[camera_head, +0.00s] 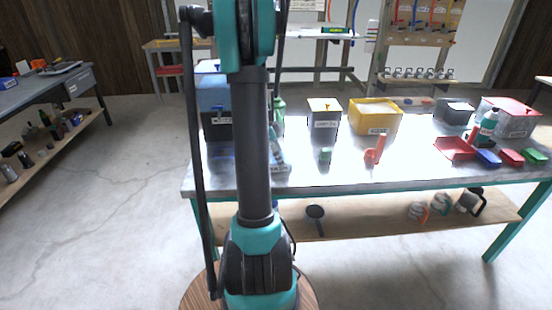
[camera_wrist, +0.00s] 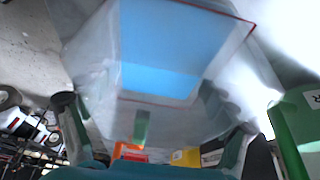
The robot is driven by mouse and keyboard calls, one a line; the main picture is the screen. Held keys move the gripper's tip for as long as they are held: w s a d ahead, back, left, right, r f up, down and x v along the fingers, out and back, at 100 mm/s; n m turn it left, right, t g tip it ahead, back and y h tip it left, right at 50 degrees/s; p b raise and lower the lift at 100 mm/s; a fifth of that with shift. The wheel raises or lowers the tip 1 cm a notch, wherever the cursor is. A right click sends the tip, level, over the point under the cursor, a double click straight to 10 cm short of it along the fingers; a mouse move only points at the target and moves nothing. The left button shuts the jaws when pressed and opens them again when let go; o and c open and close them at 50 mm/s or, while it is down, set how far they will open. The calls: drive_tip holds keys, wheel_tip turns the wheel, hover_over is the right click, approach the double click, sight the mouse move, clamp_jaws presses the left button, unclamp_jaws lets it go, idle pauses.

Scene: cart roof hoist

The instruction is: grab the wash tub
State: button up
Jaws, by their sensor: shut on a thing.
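A large pale, see-through tub with a blue inside or panel (camera_wrist: 170,50) fills the upper middle of the wrist view and has a thin red edge. I take it for the wash tub. My gripper (camera_wrist: 160,128) is shut on it, with a dark finger at each side of its near end. In the head view my upright arm hides the gripper. A blue box with a dark lower part (camera_head: 214,98) shows just left of the arm there; I cannot tell whether it is the same thing.
The metal-topped table (camera_head: 350,177) holds a grey labelled box (camera_head: 324,115), a yellow bin (camera_head: 375,115), a red-lidded clear box (camera_head: 512,118) and several small items. A green bottle (camera_wrist: 298,125) is close to the right finger. Open floor (camera_head: 120,170) lies left of the table.

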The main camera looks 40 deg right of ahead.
drive_tip(key=shift+c, duration=0.9)
